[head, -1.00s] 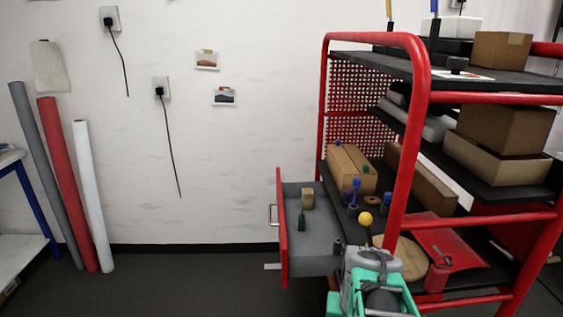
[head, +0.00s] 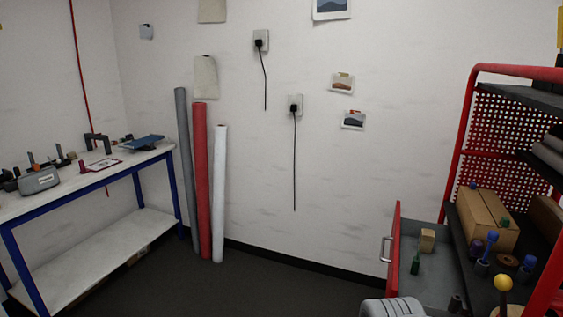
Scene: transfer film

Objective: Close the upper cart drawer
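The red cart (head: 468,110) stands at the right edge of the head view, partly cut off. Its drawer (head: 394,252) is pulled out to the left, with a red front and a silver handle (head: 384,249). Inside the grey drawer are a small wooden block (head: 427,239) and a green bottle-like item (head: 415,263). Whether another drawer lies below is hidden. A grey part of my arm shows at the bottom edge, in front of the drawer. My gripper's fingers are out of the picture.
A workbench (head: 90,190) with blue legs stands at the left, with tools on it. Grey, red and white rolls (head: 219,195) lean on the wall. Cardboard boxes (head: 487,215) and small items sit on the cart shelf. The floor (head: 290,285) between bench and drawer is clear.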

